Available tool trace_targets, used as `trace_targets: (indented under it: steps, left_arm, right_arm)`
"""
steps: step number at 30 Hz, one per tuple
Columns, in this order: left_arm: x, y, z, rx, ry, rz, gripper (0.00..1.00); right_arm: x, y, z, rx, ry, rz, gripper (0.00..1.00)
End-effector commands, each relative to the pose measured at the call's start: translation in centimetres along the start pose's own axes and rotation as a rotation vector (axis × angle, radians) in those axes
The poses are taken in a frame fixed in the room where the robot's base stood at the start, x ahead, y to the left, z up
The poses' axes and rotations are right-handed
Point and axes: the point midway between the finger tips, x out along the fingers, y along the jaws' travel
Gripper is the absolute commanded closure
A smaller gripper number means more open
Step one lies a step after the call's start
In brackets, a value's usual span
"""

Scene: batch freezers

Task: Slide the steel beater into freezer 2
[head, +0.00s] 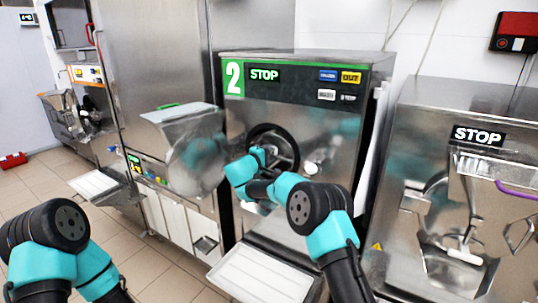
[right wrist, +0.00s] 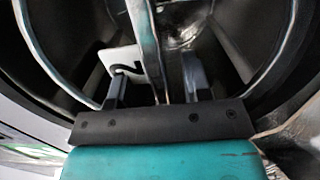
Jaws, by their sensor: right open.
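Freezer 2 (head: 300,88) stands in the middle of the head view, marked with a white 2 on green and a STOP display. Its round barrel mouth (head: 290,137) is open, and its door (head: 195,150) is swung out to the left. The steel beater (right wrist: 148,45) shows in the right wrist view inside the dark ring of the barrel, with a white scraper (right wrist: 117,60) on it. My right gripper (right wrist: 155,80) is at the mouth, its fingers open on either side of a beater bar. Contact cannot be told. My left gripper is out of view.
A white drip tray (head: 262,275) juts out below freezer 2. Another machine (head: 455,190) with a STOP display stands close on the right. Steel cabinets and a further machine (head: 85,75) stand on the left.

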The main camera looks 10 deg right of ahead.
Motion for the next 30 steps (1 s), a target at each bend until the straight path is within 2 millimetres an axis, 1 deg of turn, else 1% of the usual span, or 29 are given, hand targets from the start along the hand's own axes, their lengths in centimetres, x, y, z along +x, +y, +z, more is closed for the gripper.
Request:
trace_targets:
  steps: [5,8,11,30]
  left_arm:
    - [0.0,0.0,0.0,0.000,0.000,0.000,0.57]
    - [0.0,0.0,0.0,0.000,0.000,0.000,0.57]
    - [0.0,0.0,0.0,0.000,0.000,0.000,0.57]
    - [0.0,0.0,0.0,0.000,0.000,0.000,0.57]
  right_arm:
    - [-0.4,0.0,0.0,-0.001,0.001,-0.001,0.55]
    - [-1.2,0.0,-0.1,-0.002,0.003,-0.001,0.55]
    - [-2.4,0.0,-0.1,-0.002,0.002,-0.001,0.55]
    - [-14.5,0.1,-0.1,-0.001,0.003,0.001,0.55]
